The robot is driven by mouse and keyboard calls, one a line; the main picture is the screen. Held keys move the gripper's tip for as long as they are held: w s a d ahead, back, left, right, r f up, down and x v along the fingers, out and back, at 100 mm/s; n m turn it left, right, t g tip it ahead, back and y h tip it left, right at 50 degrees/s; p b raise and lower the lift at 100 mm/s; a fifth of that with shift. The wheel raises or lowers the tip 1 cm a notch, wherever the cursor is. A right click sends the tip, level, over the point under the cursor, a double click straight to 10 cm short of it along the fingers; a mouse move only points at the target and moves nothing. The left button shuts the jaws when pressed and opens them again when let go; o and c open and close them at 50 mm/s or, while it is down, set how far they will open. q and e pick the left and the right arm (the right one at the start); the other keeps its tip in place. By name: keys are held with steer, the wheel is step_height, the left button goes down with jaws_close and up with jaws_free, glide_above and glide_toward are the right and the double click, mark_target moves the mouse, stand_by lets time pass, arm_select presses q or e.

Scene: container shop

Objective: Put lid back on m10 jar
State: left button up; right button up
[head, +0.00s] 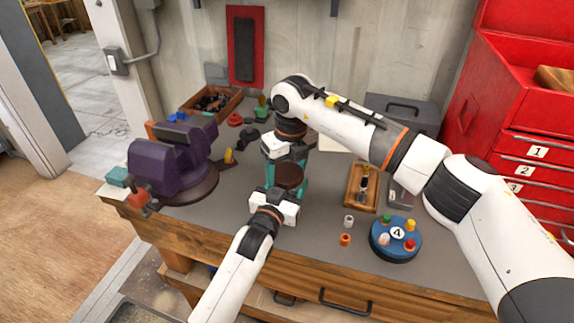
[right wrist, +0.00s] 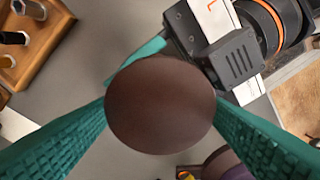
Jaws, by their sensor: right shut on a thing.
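A round dark brown lid (head: 288,176) is seen near the middle of the workbench in the head view. It also fills the centre of the right wrist view (right wrist: 160,104). My right gripper (head: 286,168) comes down from above and is shut on the lid, with a teal finger on either side. My left gripper (head: 284,197) is close in front of it, and one of its teal fingers reaches beside the lid in the right wrist view (right wrist: 138,60). Its other finger is hidden. I cannot make out the m10 jar; anything under the lid is hidden.
A purple vise (head: 170,160) stands at the left. A wooden tray (head: 361,188) and a round blue holder marked 4 (head: 396,240) are to the right. Small white (head: 349,221) and orange (head: 345,239) pieces stand near the front. A red drawer cabinet (head: 520,120) bounds the right.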

steer(key=shift+f, duration=0.2)
arm_select(q)
jaws_close()
arm_select(e)
steer(key=shift+f, duration=0.1)
steer(key=m, duration=0.4)
steer(key=shift+h, duration=0.3)
steer(key=m, duration=0.5)
steer(key=shift+a+h, duration=0.15)
steer(key=shift+h, duration=0.15)
steer(key=m, duration=0.4)
steer(key=shift+m, duration=0.3)
steer(key=m, duration=0.3)
steer(key=m+h, duration=0.1)
steer(key=m, duration=0.3)
steer(key=shift+w+a+g, duration=0.1)
steer(key=shift+w+g, duration=0.05)
steer(key=shift+g, duration=0.25)
steer(key=o, duration=1)
